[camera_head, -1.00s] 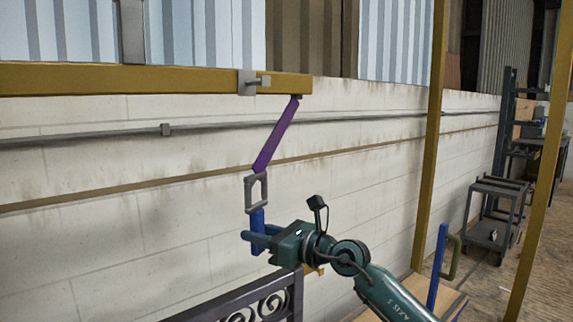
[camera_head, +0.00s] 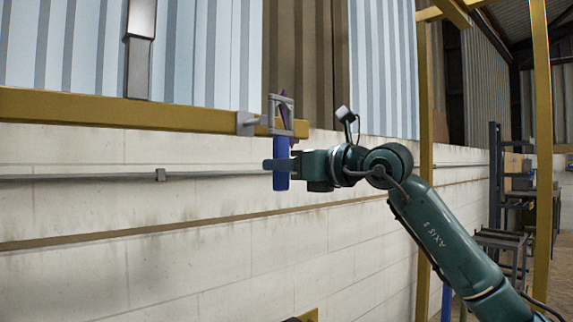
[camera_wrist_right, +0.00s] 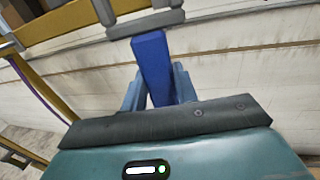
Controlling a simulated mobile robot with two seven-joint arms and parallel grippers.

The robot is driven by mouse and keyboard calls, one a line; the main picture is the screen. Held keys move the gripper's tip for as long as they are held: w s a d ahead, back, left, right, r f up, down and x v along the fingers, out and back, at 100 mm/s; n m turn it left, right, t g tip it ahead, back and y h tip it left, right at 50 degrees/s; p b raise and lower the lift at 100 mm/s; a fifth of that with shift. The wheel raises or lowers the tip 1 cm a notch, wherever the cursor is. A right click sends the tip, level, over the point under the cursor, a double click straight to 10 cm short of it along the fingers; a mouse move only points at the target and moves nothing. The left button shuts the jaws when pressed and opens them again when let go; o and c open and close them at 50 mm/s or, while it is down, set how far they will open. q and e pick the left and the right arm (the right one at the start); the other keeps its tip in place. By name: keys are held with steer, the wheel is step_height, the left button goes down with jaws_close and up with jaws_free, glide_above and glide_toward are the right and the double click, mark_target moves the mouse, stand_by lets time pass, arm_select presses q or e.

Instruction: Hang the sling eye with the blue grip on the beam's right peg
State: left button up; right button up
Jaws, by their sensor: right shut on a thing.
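The sling eye, a grey rectangular ring (camera_head: 272,108), stands upright at the right end of the yellow beam (camera_head: 120,110). Its blue grip (camera_head: 281,178) hangs below the ring. My right gripper (camera_head: 281,164) is shut on the blue grip, with its fingers on either side. The right wrist view shows the blue grip (camera_wrist_right: 152,65) between the fingers, under the grey ring (camera_wrist_right: 150,22). The beam's right peg (camera_head: 247,122) is just left of the ring; I cannot tell whether its tip is inside. The purple strap is mostly hidden behind the ring. My left gripper is not in view.
A pale block wall (camera_head: 150,235) with a pipe (camera_head: 80,177) runs behind. A yellow post (camera_head: 424,120) stands right of the beam end. A grey hanger (camera_head: 140,50) rises above the beam. The space below the beam looks clear.

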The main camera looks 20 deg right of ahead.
arm_select(q)
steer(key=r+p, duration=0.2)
steer(key=p, duration=0.1)
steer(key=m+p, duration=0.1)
steer(key=p, duration=0.1)
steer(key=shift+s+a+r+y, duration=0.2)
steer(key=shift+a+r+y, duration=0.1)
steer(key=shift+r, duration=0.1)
arm_select(e)
steer(key=w+a+f, duration=0.1)
steer(key=w+a, duration=0.2)
steer(key=w, duration=0.5)
steer(key=shift+w+a+f, duration=0.15)
steer(key=shift+w+f, duration=0.15)
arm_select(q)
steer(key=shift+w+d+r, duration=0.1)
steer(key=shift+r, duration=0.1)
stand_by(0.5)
arm_select(e)
steer(key=o, duration=1.4)
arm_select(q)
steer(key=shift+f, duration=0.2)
arm_select(e)
steer(key=shift+f, duration=0.15)
